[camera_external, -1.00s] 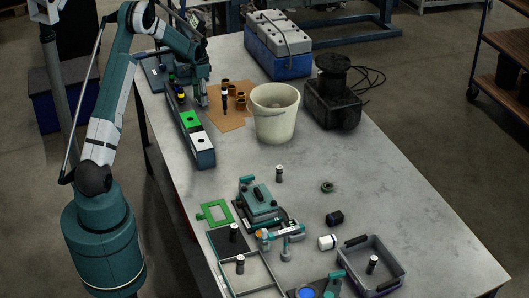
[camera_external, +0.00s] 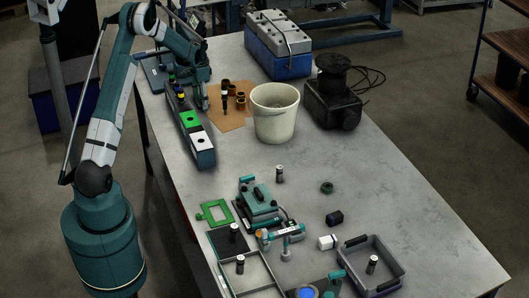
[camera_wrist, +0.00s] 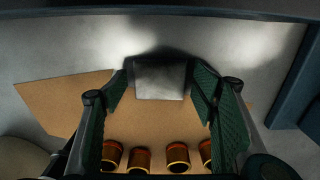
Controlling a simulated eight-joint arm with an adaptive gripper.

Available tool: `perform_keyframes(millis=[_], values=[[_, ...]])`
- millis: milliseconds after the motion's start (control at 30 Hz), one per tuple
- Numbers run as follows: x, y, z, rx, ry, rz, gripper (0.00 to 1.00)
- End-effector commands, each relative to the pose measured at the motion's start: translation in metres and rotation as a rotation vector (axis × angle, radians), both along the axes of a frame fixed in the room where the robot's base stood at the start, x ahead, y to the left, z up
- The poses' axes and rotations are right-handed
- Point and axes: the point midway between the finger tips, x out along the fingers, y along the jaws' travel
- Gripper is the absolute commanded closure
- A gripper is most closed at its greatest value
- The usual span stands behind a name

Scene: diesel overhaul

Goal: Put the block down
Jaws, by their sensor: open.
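The block (camera_wrist: 160,80) is a plain grey square shape in the wrist view. It sits between the far ends of my gripper's two green-padded fingers, at the far edge of the brown sheet. My gripper (camera_wrist: 161,94) is open around it; I cannot tell whether either pad touches it. A dark shadow lies behind the block. In the external view my gripper (camera_external: 203,97) is low over the table's far left, between the long tray and the brown sheet. The block is not clear there.
Several brown-and-black cylinders (camera_external: 240,100) stand on the brown sheet (camera_external: 232,119). A long tray with green and white tops (camera_external: 198,143) lies left of it. A cream bucket (camera_external: 275,125) stands close on the right. The right side of the table (camera_external: 400,190) is clear.

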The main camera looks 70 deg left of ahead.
Motion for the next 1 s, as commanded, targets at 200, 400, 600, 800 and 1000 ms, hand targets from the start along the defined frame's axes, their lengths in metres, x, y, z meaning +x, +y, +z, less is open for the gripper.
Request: perform_keyframes(millis=[200, 400, 600, 800, 1000], values=[[0.0, 0.0, 0.003, 0.0, 0.0, 0.0, 0.42], [0.0, 0.0, 0.016, 0.0, 0.0, 0.0, 0.42], [0.0, 0.0, 0.044, 0.0, 0.0, 0.0, 0.42], [0.0, 0.0, 0.077, 0.0, 0.0, 0.0, 0.42], [0.0, 0.0, 0.105, 0.0, 0.0, 0.0, 0.42]])
